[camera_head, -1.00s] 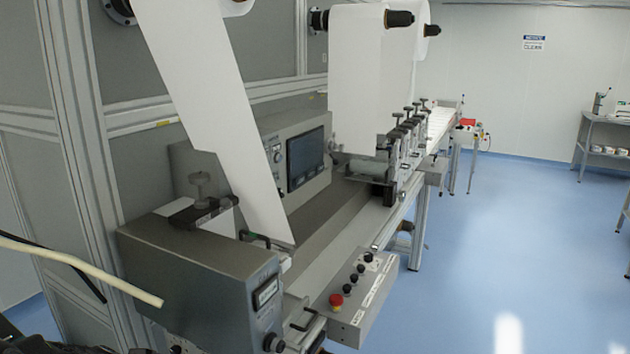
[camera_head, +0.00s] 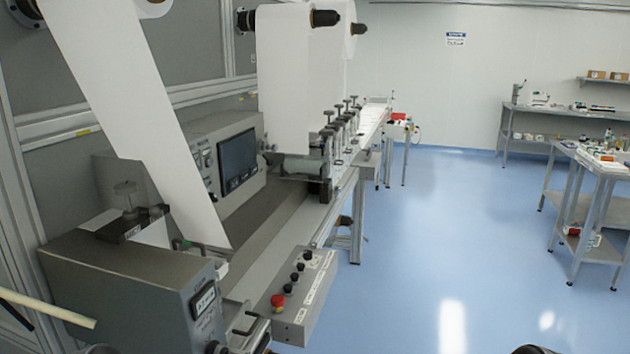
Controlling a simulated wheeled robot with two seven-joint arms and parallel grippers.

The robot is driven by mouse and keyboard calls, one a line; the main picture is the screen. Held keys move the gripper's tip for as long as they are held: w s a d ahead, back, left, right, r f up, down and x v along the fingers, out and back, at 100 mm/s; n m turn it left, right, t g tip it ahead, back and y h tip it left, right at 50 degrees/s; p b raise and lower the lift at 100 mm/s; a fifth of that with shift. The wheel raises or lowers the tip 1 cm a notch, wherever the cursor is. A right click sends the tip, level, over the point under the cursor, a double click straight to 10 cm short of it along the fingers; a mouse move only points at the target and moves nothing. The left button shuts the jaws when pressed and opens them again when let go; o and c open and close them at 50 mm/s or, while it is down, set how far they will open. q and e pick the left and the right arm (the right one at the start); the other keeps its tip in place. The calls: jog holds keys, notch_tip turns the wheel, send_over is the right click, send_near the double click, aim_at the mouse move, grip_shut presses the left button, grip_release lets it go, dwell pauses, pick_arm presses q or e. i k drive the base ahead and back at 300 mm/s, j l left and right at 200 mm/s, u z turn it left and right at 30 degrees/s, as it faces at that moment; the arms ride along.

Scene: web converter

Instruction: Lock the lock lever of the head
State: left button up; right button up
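The web converter stands on the left. A grey box-shaped unit (camera_head: 120,290) with a small display (camera_head: 204,300) is at its near end. A dark knob and clamp (camera_head: 128,198) sit on top of that unit. A black bent handle (camera_head: 250,326) shows low beside its front, and a small green-tipped part (camera_head: 182,244) shows by the white web (camera_head: 150,130). Farther along is a row of dark-knobbed clamps (camera_head: 340,125). I cannot tell which part is the lock lever of the head, or its position.
A control box (camera_head: 308,285) with a red stop button (camera_head: 278,301) juts out at the machine's near side. Open blue floor (camera_head: 430,240) lies to the right. Grey workbenches (camera_head: 600,170) with small items stand at the far right.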

aim_at(155, 211)
jog(key=l+u, duration=0.1)
jog(key=u, duration=0.3)
jog(key=i+l+u, duration=0.1)
jog(key=u, duration=0.25)
